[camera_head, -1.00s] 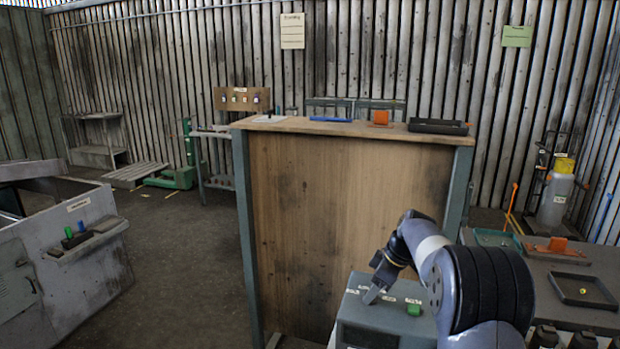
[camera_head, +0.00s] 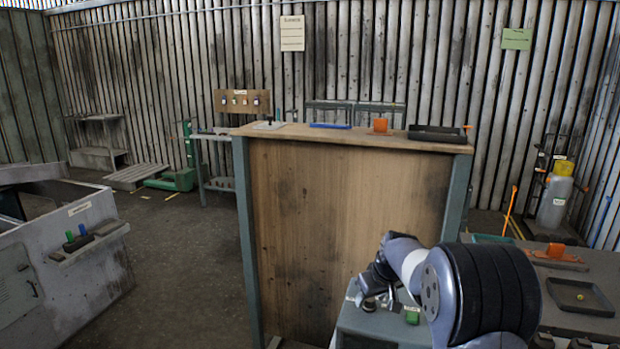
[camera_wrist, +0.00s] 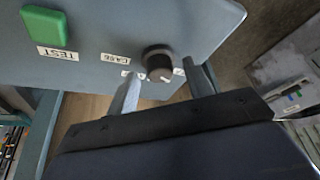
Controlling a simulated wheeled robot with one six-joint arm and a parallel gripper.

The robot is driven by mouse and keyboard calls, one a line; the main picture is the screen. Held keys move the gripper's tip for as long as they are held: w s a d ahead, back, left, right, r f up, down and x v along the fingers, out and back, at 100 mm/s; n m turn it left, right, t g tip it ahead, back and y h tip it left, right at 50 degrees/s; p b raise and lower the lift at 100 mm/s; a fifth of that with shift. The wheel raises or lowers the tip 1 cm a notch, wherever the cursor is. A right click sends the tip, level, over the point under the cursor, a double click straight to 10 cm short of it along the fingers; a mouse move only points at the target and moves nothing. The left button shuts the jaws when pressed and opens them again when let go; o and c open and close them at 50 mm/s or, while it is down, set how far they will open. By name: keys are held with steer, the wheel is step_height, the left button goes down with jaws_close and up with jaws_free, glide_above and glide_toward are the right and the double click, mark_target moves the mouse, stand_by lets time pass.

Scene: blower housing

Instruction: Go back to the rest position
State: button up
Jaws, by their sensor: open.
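My gripper (camera_wrist: 162,72) is open, with its two fingers apart and nothing held between them. In the wrist view, a dark round knob (camera_wrist: 158,60) on the grey control box (camera_wrist: 200,22) shows between and beyond the fingertips; I cannot tell the gap to it. A green button (camera_wrist: 45,27) labelled TEST is on the same box face, to the left. In the head view, my gripper (camera_head: 370,292) is over the left part of the control box (camera_head: 372,326), and the green button (camera_head: 412,315) is to its right. My arm hides part of the box.
A tall wooden-sided bench (camera_head: 345,215) stands just behind the box, with a blue strip, an orange part and a black tray on top. A grey table (camera_head: 572,324) with a dark tray (camera_head: 582,308) is at right. A grey machine (camera_head: 75,260) stands left; open floor (camera_head: 190,260) lies between.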

steer(key=shift+a+m+h+p, duration=0.15)
steer(key=shift+m+h+p, duration=0.55)
steer(key=shift+m, duration=0.8)
